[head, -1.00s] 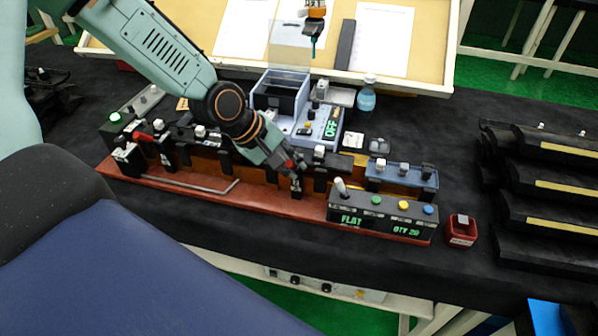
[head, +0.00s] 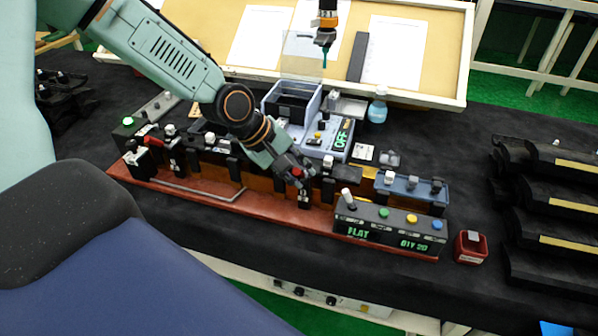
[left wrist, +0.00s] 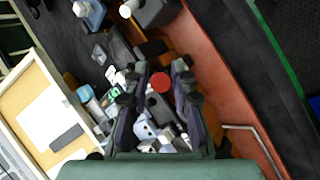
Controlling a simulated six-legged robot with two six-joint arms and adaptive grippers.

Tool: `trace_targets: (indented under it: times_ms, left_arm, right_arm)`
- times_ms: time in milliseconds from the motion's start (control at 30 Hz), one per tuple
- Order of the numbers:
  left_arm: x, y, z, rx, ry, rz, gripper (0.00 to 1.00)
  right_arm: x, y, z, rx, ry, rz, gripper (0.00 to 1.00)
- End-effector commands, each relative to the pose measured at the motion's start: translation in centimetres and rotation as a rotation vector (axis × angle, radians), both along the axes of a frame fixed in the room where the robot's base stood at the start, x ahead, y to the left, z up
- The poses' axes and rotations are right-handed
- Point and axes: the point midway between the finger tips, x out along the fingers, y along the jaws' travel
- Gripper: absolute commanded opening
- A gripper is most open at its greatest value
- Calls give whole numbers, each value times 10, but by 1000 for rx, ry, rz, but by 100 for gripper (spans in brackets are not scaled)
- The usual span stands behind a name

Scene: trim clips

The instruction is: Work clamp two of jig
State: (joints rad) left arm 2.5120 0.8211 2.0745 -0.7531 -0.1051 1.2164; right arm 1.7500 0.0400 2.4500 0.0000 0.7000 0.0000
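The jig is a long red base (head: 225,207) with a row of dark clamps along it. Toward its right half stands a black clamp with a red knob (head: 297,172). My left gripper (head: 300,184) is at this clamp, pointing down. In the left wrist view the red knob (left wrist: 160,82) lies between my two spread fingers (left wrist: 162,72), with no clear grip on it. Contact with the knob cannot be told. Another clamp with a red handle (head: 150,130) stands near the left end. My right gripper is not in view.
A control box (head: 388,228) reading FLAT and QTY 20 is on the jig's right front. A blue-grey block (head: 412,188) sits behind it. A red cup (head: 470,247) stands to the right, near stacked black trim pieces (head: 550,205).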

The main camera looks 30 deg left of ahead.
Motion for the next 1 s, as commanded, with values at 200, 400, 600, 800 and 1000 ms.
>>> trace_targets:
  times_ms: [200,400,600,800,1000]
  left_arm:
    - [-1,-2,-1,0,5,-1,38]
    - [-1,-2,0,-1,5,-1,38]
    - [0,-3,17,-4,0,-2,38]
    - [1,-2,51,-2,-4,1,38]
    - [3,-1,83,-2,-11,4,38]
  right_arm:
    - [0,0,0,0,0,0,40]
    - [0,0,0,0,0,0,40]
    - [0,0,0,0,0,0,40]
    - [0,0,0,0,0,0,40]
    - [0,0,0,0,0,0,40]
